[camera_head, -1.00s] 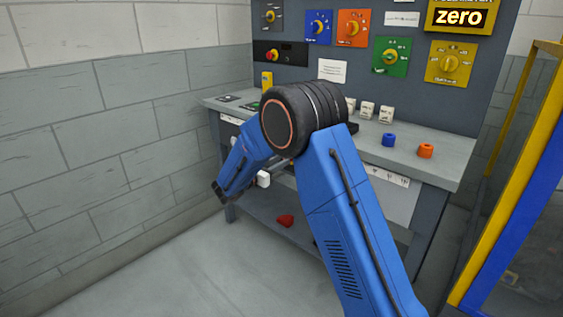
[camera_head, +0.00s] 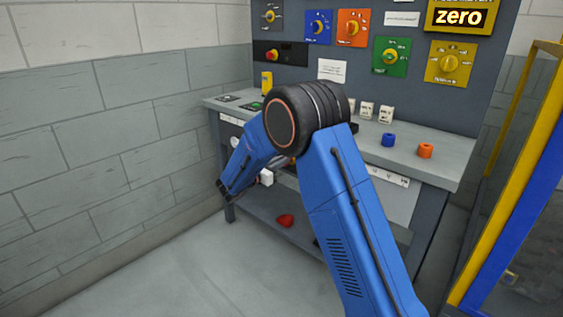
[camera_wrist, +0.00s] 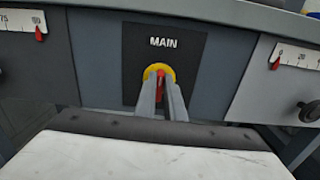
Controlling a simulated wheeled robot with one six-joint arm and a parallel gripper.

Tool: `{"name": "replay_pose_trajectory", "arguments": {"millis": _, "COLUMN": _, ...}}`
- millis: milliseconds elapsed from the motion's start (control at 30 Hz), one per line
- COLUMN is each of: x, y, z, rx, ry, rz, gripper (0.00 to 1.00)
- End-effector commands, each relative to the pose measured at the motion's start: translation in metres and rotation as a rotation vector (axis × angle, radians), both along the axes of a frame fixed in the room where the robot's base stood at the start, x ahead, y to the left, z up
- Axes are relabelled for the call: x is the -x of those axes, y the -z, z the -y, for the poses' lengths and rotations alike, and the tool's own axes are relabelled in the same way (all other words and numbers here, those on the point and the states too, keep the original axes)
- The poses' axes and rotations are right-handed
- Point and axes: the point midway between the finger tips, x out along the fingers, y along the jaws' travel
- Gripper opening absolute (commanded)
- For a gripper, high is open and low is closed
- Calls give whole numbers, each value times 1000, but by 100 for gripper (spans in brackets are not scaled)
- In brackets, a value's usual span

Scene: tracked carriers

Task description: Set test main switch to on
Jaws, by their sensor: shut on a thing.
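The main switch (camera_wrist: 150,72) is a yellow ring with a red handle on a dark plate (camera_wrist: 190,48) marked MAIN, in the wrist view. It sits on the front of the bench, below the top. My gripper (camera_wrist: 163,84) reaches to it with both fingers, one on each side of the red handle, and is shut on it. The fingers hide much of the handle and the lower ring, and I see no on or off marking. In the head view my arm hides the switch and the fingertips.
Scales with red pointers flank the plate, left (camera_wrist: 40,34) and right (camera_wrist: 276,64); a black knob (camera_wrist: 312,112) is at far right. The bench top (camera_head: 440,168) holds blue and orange rings. A red object (camera_head: 285,221) lies on the lower shelf. A yellow-blue frame (camera_head: 510,190) stands right.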

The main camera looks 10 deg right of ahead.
Motion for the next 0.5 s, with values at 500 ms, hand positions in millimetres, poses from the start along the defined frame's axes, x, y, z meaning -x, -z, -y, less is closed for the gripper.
{"name": "replay_pose_trajectory", "arguments": {"millis": 500, "x": 4, "y": 1, "z": 2, "rx": -210, "ry": 0, "rz": 290, "gripper": 0}}
